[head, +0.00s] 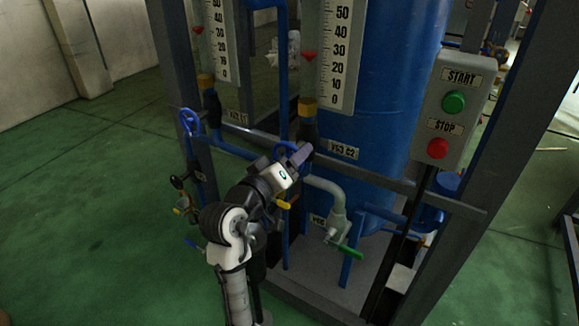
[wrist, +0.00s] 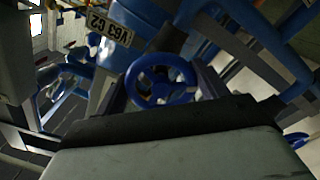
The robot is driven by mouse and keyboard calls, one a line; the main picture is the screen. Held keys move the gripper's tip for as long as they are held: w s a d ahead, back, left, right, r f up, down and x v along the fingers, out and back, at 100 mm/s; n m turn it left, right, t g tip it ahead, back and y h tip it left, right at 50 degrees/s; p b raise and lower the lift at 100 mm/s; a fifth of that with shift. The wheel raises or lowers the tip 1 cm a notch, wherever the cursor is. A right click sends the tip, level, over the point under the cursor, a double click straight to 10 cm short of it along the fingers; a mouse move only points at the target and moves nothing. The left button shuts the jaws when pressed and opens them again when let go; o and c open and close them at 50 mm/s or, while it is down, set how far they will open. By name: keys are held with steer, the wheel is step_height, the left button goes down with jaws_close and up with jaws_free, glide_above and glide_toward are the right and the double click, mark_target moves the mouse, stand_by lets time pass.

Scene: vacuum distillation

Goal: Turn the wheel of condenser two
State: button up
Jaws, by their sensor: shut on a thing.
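The blue handwheel of condenser two (head: 283,149) is on the pipework in front of the big blue tank, left of the plate marked V63 C2 (head: 343,149). In the wrist view the wheel (wrist: 161,79) shows its round rim and spokes, and the V63 C2 plate (wrist: 110,27) is at upper left. My gripper (head: 299,154) reaches up to the wheel and covers part of it in the head view. In the wrist view its fingers (wrist: 162,90) lie on either side of the wheel, shut on it. The exact contact points are hidden.
A second blue handwheel (head: 189,121) is to the left. A grey box with green START and red STOP buttons (head: 446,110) is at right. A green-handled valve (head: 345,250) sits below the wheel. Frame posts surround the pipework. Green floor (head: 80,200) is clear at left.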

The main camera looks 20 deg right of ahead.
steer(key=shift+f+m+b, duration=0.15)
steer(key=shift+m+b, duration=0.7)
steer(key=shift+m, duration=0.75)
steer(key=o, duration=1)
steer(key=shift+a, duration=0.1)
steer(key=shift+b+v, duration=3.85)
steer(key=shift+v, duration=3)
